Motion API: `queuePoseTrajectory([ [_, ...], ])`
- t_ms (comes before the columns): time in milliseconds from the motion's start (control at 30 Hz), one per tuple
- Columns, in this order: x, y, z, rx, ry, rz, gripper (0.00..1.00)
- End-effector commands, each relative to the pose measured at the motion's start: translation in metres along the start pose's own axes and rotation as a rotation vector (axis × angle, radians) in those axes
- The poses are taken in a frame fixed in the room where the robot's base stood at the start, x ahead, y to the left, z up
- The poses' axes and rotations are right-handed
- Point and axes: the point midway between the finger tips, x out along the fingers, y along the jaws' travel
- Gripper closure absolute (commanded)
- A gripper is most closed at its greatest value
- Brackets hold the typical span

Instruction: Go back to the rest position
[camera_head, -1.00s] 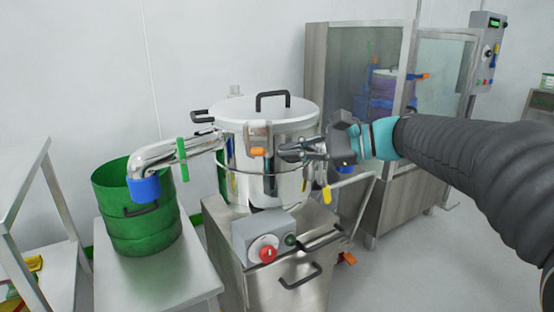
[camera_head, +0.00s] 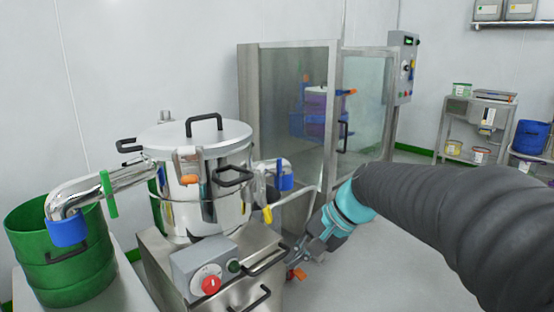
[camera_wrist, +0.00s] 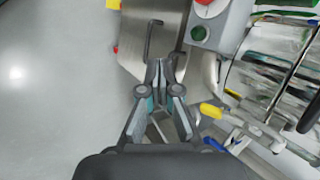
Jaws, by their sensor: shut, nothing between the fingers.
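My gripper (camera_head: 301,256) hangs low at the right side of the steel machine's base cabinet (camera_head: 236,285) in the head view, pointing down and to the left. It is shut and empty. In the wrist view its fingers (camera_wrist: 159,72) come together in front of the cabinet, with a black handle just beyond them. The fingertips are small in the head view, and I cannot tell there whether they touch the cabinet.
A lidded steel pot (camera_head: 205,170) stands on the cabinet, with a control box (camera_head: 205,265) in front. A pipe leads into a green drum (camera_head: 60,265) at left. A glass-doored cabinet (camera_head: 290,110) stands behind. Shelves (camera_head: 475,120) stand far right. Grey floor (camera_head: 385,270) is clear.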

Motion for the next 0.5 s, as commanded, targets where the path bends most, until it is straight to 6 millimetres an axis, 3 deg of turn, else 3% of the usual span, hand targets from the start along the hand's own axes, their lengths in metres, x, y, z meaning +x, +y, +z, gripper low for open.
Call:
queuePoseTrajectory([
  [100,-0.007,0.055,0.021,-0.157,0.105,0.16,1.0],
  [200,-0.016,0.095,0.036,-0.281,0.178,0.28,1.0],
  [400,-0.035,0.155,0.066,-0.481,0.295,0.465,1.0],
  [500,-0.043,0.175,0.081,-0.54,0.343,0.521,1.0],
])
